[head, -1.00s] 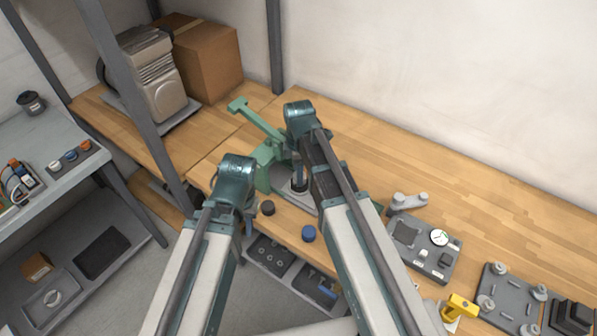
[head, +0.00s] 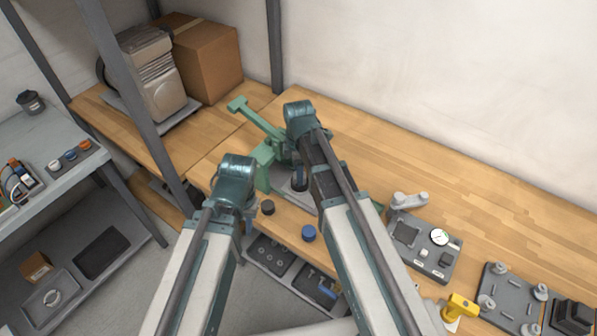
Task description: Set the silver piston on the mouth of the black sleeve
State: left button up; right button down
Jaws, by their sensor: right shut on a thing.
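My right gripper (head: 298,172) is over the grey base plate (head: 283,182) of the green press (head: 264,168). It is shut on the silver piston, which is mostly hidden by the gripper and arm. The black sleeve (head: 299,185) stands on the plate directly below the right gripper, partly covered by it. I cannot tell whether the piston touches the sleeve's mouth.
A gauge panel (head: 425,250), a yellow part (head: 460,306) and a grey fixture plate (head: 510,298) are to the right. The bench behind my right arm is clear.

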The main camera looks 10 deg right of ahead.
grip_release()
dwell(0.5)
notch_tip(320, 180, up, 7)
jog(key=p, duration=0.7)
dwell(0.4)
dwell(0.3)
